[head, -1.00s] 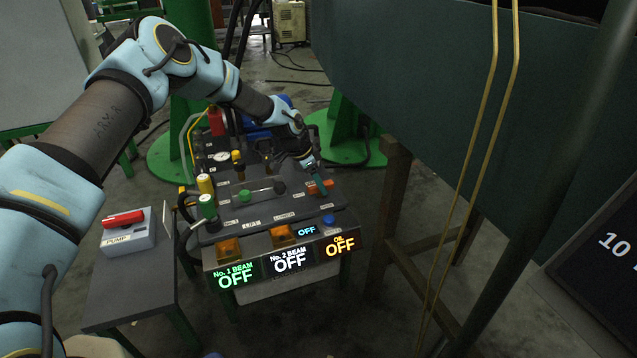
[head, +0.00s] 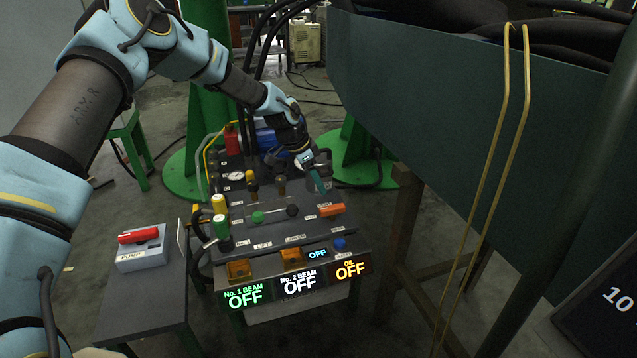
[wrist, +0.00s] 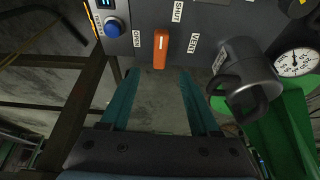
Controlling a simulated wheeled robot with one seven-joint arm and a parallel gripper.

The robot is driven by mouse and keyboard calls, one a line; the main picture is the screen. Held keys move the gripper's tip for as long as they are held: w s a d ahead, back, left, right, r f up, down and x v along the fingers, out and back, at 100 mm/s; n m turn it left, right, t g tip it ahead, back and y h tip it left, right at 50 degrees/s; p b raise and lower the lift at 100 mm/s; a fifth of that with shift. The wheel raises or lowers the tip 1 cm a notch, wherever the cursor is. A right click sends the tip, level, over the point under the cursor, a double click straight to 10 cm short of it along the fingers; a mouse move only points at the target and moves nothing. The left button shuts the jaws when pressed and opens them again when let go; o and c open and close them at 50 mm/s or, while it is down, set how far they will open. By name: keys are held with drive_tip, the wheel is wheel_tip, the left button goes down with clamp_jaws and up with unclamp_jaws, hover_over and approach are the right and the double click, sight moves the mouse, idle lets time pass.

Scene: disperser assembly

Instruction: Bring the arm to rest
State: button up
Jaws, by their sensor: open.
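My gripper (head: 317,176) is at the far right part of the control console (head: 290,230), raised above its top. In the wrist view its two teal fingers (wrist: 158,90) are wide apart with nothing between them. An orange lever (head: 331,210) lies just in front of the gripper in the head view. The wrist view shows this orange lever (wrist: 161,48) beyond the fingertips, beside the OPEN, SHUT and VENT labels, with a gap to the fingers.
Green (head: 221,229) and yellow (head: 219,204) handles stand at the console's left. A pump box (head: 140,253) with a red handle sits on a side table. A large dark green tank (head: 430,100) stands at the right. A pressure gauge (wrist: 296,60) shows in the wrist view.

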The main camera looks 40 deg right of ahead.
drive_tip(key=w+a+r+n+t+y, duration=0.1)
drive_tip(key=w+a+r+n, duration=0.15)
drive_tip(key=a, duration=0.75)
drive_tip(key=w+a+r+n+t+y, duration=0.15)
drive_tip(key=a+r+n, duration=0.25)
drive_tip(key=a, duration=0.6)
drive_tip(key=w+a+r+n, duration=0.3)
drive_tip(key=a+r, duration=0.1)
drive_tip(key=a, duration=0.5)
drive_tip(key=s+a+r+n+y, duration=0.15)
drive_tip(key=s+a+n, duration=0.25)
drive_tip(key=a, duration=0.5)
drive_tip(key=s+a+r+n+h, duration=0.15)
drive_tip(key=s+a+n, duration=0.25)
drive_tip(key=a, duration=0.4)
drive_tip(key=s+a+r+n+y, duration=0.2)
drive_tip(key=s+a+r+n, duration=0.15)
drive_tip(key=a, duration=0.55)
wheel_tip(320, 180, up, 26)
drive_tip(key=p, duration=2.7)
drive_tip(key=shift+r+t, duration=0.2)
drive_tip(key=shift+t, duration=0.25)
drive_tip(key=shift+d+h, duration=0.1)
drive_tip(key=shift+h, duration=0.15)
